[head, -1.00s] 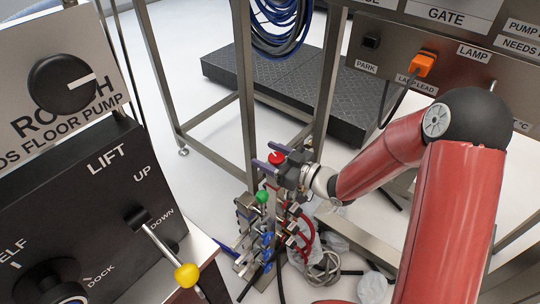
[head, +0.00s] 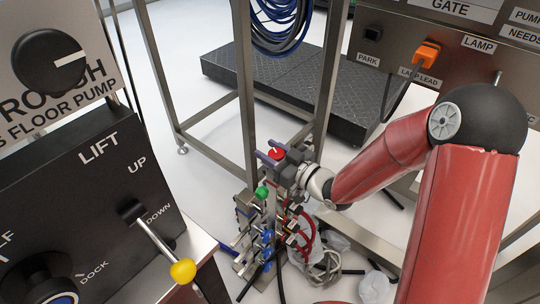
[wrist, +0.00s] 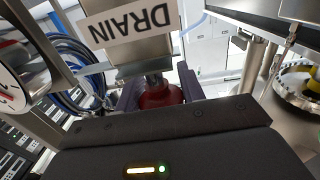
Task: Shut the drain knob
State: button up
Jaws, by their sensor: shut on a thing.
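The drain knob is red; its top shows in the head view (head: 277,153), and its red side shows in the wrist view (wrist: 160,96). A "DRAIN" label (wrist: 131,22), upside down in the wrist view, is on the part beside it. My gripper (head: 271,155) has dark purple fingers on both sides of the red knob and is shut on it. In the wrist view the fingers flank the knob, and the gripper body hides its near part. A pale mark shows on the knob's top in the head view.
Below the knob stands a manifold (head: 252,232) with a green knob (head: 262,192), blue knobs and red hoses. Loose hoses and clear bags lie on the floor. Steel frame legs (head: 246,100) stand close behind. A black lift panel with a yellow-tipped lever (head: 183,271) is at left.

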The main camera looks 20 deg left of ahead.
jog(key=m+t+h+b, duration=0.1)
jog(key=b, duration=0.1)
jog(key=m+t+h+b, duration=0.1)
jog(key=t+b, duration=0.1)
jog(key=m+t+h+b, duration=0.1)
jog(key=m+t+b, duration=0.1)
jog(key=shift+w+d+f+h, duration=0.1)
jog(key=shift+w+f+h, duration=0.1)
jog(key=shift+f+h, duration=0.15)
jog(key=m+t+h+b, duration=0.3)
jog(key=b, duration=0.1)
jog(key=shift+w+d+r+h, duration=0.15)
jog(key=shift+d+r+h, duration=0.1)
jog(key=shift+h, duration=0.1)
jog(key=shift+w+d+r+m+h+b, duration=0.1)
jog(key=shift+m+h+b, duration=0.2)
jog(key=shift+h+b, duration=0.1)
jog(key=o, duration=1)
notch_tip(320, 180, up, 20)
jog(key=p, duration=0.4)
